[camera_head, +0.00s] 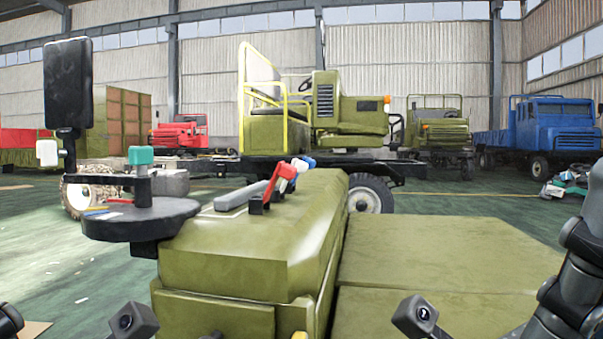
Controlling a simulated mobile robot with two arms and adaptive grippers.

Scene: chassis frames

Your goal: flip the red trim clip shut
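The red trim clip (281,174) sits on top of the olive hood-like body (245,245) near the middle of the view. My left gripper (133,321) shows only as a dark block with a lens at the bottom edge. My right gripper (415,316) shows as a similar dark block at lower right. Both are well below and apart from the clip. Their fingers cannot be made out clearly, so their opening is hidden.
A blue and white clip (303,162) stands just behind the red one, and a grey bar (240,195) lies to its left. A round dark tray (140,220) with a post and small coloured items is at left. The flat olive panel (440,255) at right is clear.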

